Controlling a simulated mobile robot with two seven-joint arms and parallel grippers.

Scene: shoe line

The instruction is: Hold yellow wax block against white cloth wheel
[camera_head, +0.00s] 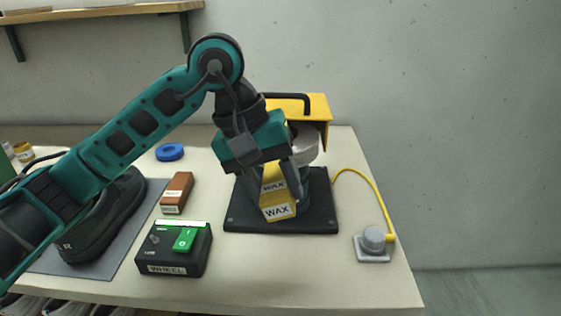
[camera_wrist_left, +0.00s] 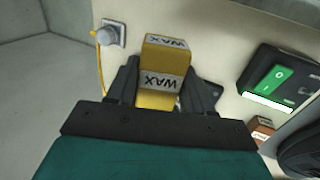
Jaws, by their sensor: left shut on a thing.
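The yellow wax block (camera_head: 279,201), with white WAX labels, is between the fingers of my left gripper (camera_head: 271,184). The gripper is shut on it and holds it in front of the wheel machine. In the left wrist view the wax block (camera_wrist_left: 163,82) sits between both fingers of my left gripper (camera_wrist_left: 163,92). The white cloth wheel (camera_head: 307,146) shows partly behind the gripper, under a yellow hood (camera_head: 318,107). My gripper hides its front, so I cannot tell whether the block touches it. My right gripper is not in view.
The machine stands on a black base plate (camera_head: 322,212). A black WHEEL box (camera_head: 160,258) with a green switch (camera_head: 185,239) is at front left. A grey knob (camera_head: 374,238) with yellow cable is right.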

